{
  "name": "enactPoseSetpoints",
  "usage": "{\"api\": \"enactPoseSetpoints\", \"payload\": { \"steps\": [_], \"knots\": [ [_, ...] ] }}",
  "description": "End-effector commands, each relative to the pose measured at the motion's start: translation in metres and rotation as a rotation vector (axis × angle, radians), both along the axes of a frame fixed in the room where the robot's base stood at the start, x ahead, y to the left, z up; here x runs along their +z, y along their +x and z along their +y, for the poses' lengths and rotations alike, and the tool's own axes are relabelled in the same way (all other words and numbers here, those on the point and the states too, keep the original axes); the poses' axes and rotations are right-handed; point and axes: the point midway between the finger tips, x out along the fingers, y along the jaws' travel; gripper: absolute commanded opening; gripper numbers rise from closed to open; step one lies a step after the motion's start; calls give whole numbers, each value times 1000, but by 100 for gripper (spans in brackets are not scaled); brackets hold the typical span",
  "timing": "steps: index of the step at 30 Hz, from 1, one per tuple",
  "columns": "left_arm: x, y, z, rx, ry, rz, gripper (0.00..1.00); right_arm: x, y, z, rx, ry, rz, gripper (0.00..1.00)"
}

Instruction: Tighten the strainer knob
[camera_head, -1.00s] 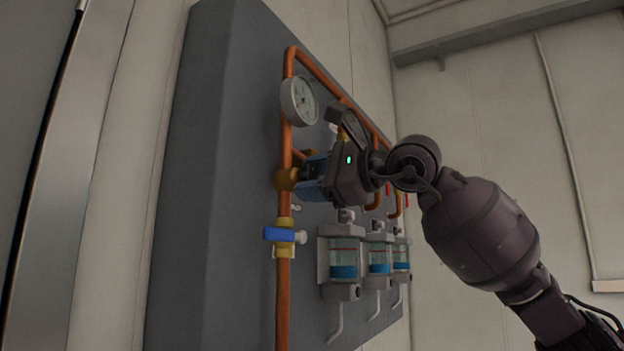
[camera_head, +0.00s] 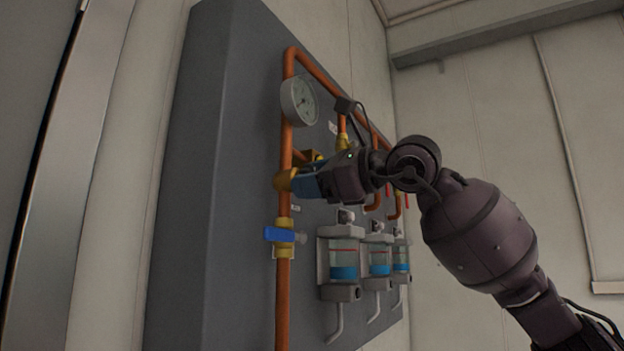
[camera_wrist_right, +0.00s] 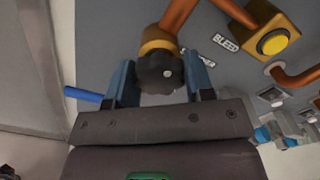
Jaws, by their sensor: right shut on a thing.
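The strainer knob, a dark lobed cap, shows in the wrist view (camera_wrist_right: 160,73) at the end of a brass fitting (camera_wrist_right: 156,38) on the copper pipe. My right gripper (camera_wrist_right: 160,82) has its two blue fingers on either side of the knob and is shut on it. In the head view my right gripper (camera_head: 312,182) reaches the brass strainer body (camera_head: 285,180) from the right, and the knob is hidden by the gripper there. My left gripper is not in view.
A round gauge (camera_head: 299,101) sits above on the copper pipe. A blue-handled valve (camera_head: 280,235) is below. Several bottles with blue liquid (camera_head: 343,260) hang on the grey panel (camera_head: 190,220). A yellow button (camera_wrist_right: 272,42) is beside a BLEED label.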

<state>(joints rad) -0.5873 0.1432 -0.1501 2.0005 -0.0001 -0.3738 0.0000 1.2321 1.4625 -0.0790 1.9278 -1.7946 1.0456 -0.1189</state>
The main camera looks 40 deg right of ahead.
Motion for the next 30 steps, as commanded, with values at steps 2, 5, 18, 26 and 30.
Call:
{"api": "enactPoseSetpoints", "payload": {
  "steps": [2, 5, 18, 26, 30],
  "knots": [
    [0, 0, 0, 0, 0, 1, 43, -1, 0, 0, 1, 2, 3, 25],
    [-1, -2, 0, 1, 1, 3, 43, -1, 0, 0, 1, 1, 3, 25],
    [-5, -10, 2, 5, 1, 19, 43, 0, 0, 0, 1, 0, 1, 74],
    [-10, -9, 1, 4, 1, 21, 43, -2, -13, -7, -3, -1, 2, 74],
    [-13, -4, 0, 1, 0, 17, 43, -4, -31, -15, -3, -1, 4, 74]
  ]
}}
